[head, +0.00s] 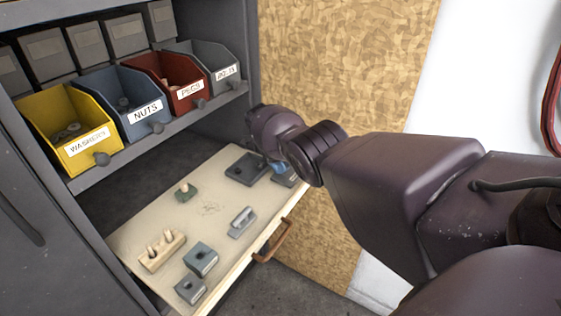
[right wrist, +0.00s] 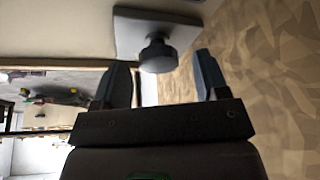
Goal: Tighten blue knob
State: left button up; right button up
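My right gripper (right wrist: 163,78) is open in the right wrist view, its two fingers spread. A dark round knob (right wrist: 158,55) on a pale grey plate (right wrist: 130,32) shows between and just beyond the fingertips. Its colour looks nearly black there, and I cannot tell whether either finger touches it. In the head view, my right arm reaches to the far right corner of the pale board. A small blue patch (head: 277,167) shows under the wrist, by a blue-grey plate (head: 285,180); the arm hides most of this spot. My left gripper is not in view.
The pale board (head: 150,215) also bears a dark plate (head: 247,169), a green block (head: 186,192), a grey handle piece (head: 241,222), a wooden peg block (head: 161,252) and blue-grey blocks (head: 200,260). Labelled bins, such as the yellow one (head: 72,128), stand on a shelf at left.

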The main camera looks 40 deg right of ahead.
jog(key=shift+f, duration=0.15)
jog(key=v, duration=0.7)
jog(key=shift+r+p, duration=0.25)
jog(key=shift+p, duration=0.2)
jog(key=shift+a, duration=0.1)
